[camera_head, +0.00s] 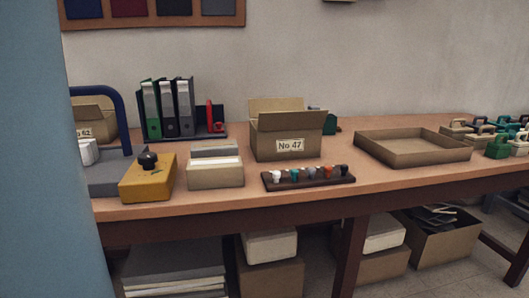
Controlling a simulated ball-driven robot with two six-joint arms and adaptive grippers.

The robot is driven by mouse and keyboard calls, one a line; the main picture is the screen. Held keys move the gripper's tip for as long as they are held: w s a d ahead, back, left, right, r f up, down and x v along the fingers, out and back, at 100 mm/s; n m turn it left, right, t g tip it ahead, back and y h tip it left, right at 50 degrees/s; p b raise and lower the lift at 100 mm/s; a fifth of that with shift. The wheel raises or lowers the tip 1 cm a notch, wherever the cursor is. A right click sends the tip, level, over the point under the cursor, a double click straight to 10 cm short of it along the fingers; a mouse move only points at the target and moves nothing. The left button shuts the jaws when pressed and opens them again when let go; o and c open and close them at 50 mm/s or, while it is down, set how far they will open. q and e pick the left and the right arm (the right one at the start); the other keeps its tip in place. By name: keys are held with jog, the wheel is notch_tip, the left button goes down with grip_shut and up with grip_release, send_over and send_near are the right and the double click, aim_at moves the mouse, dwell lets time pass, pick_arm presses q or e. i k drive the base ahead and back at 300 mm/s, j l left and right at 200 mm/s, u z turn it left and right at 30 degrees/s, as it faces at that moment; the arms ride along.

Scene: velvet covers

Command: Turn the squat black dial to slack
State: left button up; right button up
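A squat black knob (148,159), which looks like the dial, sits on top of a yellow box (147,182) near the left front of the table (300,191). Any marks around the dial are too small to read, so I cannot tell its setting. Neither of my grippers is in view.
A grey device with a dark blue arched bar (98,91) stands close behind the yellow box. A card box (215,175) and a dark rack of small coloured knobs (308,181) are to its right. A pale blue upright surface (45,170) blocks the left edge.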

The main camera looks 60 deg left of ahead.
aim_at(148, 160)
jog(key=u, duration=2.5)
